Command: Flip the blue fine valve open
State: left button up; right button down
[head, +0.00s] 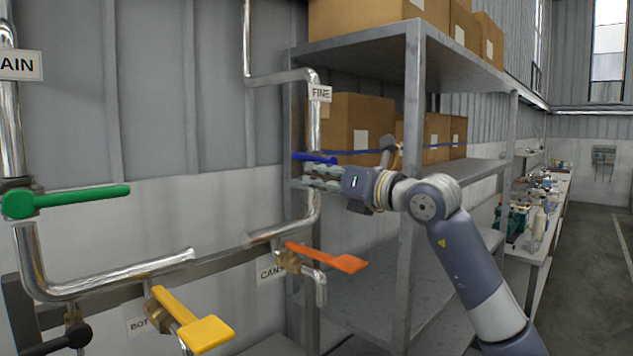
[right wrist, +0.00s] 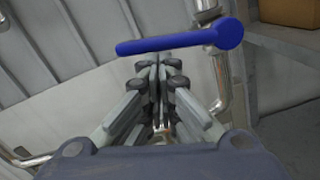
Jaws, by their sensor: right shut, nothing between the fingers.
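The blue fine valve handle (head: 314,158) sits on the vertical pipe under the FINE label (head: 320,93). In the head view it lies roughly level, across the pipe. In the right wrist view the blue handle (right wrist: 180,43) runs from its round hub at the right to its free end at the left. My right gripper (head: 312,177) is just below the handle in the head view. In the right wrist view its fingers (right wrist: 160,65) are shut and empty, with the handle beyond their tips. I cannot tell whether they touch it. My left gripper is not in view.
A green handle (head: 75,200) is at the left. A yellow handle (head: 205,332) and an orange handle (head: 328,257) are lower down. A metal shelf (head: 413,130) with cardboard boxes (head: 362,120) stands close behind my right arm. A bench (head: 540,235) runs along the right.

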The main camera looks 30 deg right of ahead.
aim_at(309, 159)
notch_tip(309, 159, up, 3)
jog(key=m+p, duration=0.1)
jog(key=m, duration=0.3)
jog(key=w+d+r+m+p, duration=0.1)
jog(key=d+r+m+p, duration=0.3)
jog(key=m, duration=0.6)
jog(key=shift+w+d+r+h, duration=0.2)
jog(key=shift+r+h, duration=0.2)
jog(key=shift+r, duration=0.55)
jog(key=shift+d, duration=0.1)
